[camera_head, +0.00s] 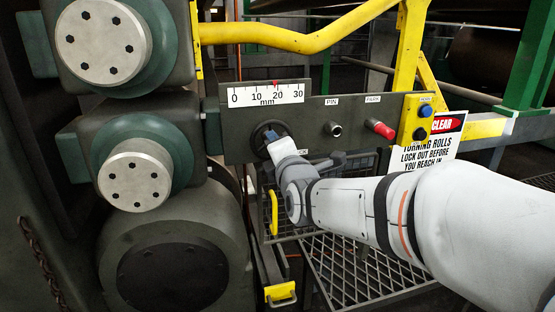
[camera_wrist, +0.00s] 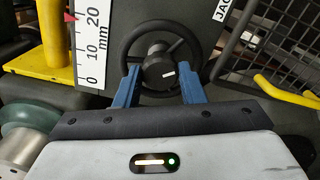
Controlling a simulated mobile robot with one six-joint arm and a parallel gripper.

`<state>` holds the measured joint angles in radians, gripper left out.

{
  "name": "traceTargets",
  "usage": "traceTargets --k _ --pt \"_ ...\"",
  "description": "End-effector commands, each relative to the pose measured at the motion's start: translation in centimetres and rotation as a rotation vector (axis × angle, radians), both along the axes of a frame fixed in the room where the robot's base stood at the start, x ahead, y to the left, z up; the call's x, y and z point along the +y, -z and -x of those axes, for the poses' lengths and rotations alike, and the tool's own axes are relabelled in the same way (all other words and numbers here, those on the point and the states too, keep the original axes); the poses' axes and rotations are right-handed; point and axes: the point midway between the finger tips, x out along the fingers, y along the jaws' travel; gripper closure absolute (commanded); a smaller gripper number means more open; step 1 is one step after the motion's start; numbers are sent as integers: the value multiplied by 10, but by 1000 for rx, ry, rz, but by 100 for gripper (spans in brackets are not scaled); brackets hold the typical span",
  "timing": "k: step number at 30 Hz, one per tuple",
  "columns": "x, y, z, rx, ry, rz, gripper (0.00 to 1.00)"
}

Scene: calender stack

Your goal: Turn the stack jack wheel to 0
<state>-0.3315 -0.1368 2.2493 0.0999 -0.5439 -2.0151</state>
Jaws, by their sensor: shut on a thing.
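The stack jack wheel (camera_head: 258,132) is a small dark handwheel on the grey panel below the scale. In the wrist view, the wheel (camera_wrist: 157,68) shows its dark rim, spokes and a round hub with a small white mark. My gripper (camera_head: 271,137) reaches it from the lower right. In the wrist view, the blue fingers of my gripper (camera_wrist: 157,88) are on either side of the hub, shut on the wheel. The white mm scale (camera_head: 265,95) runs from 0 to 30. Its red pointer (camera_head: 275,83) stands close to 20.
Large rolls with bolted end caps (camera_head: 134,181) stand at left. A yellow rail (camera_head: 290,39) crosses above. A mesh grating (camera_head: 365,270) lies below my arm.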

Motion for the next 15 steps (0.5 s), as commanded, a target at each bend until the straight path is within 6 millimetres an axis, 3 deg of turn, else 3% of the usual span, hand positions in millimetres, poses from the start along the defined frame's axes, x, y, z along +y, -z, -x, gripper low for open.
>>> traceTargets --k 15 --pt "1 4 0 133 -3 -470 87"
